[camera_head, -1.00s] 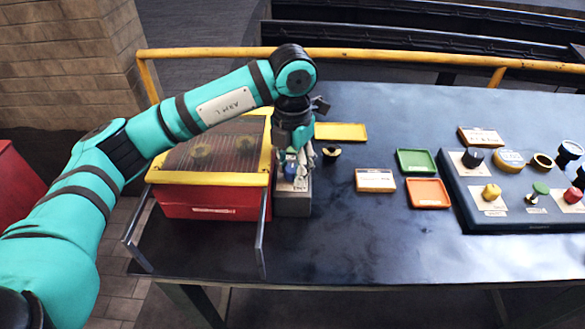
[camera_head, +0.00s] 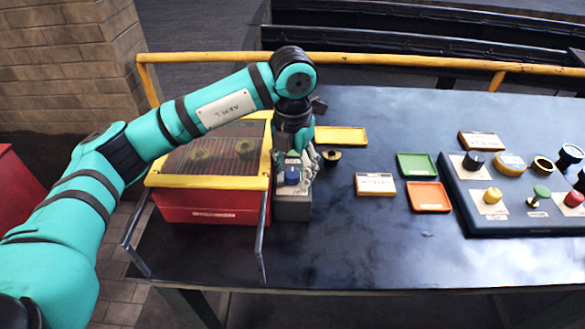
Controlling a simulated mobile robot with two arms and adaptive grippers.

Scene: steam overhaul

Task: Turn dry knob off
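A blue knob (camera_head: 292,177) sits on top of a small grey box (camera_head: 293,207) that stands against the right side of a red box with a yellow frame (camera_head: 210,208). I cannot read the label on the grey box. My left gripper (camera_head: 303,165) points down over the grey box, right at the knob. Its grey fingers show behind and to the right of the knob. Whether they touch or grip the knob is not clear. My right gripper is not in view.
Right of the grey box lie a small dark ring (camera_head: 331,158), a yellow tray (camera_head: 341,135), a green tray (camera_head: 416,164), an orange tray (camera_head: 428,196) and a labelled card (camera_head: 375,184). A dark panel with several knobs (camera_head: 520,218) stands at the right. The front middle of the table is clear.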

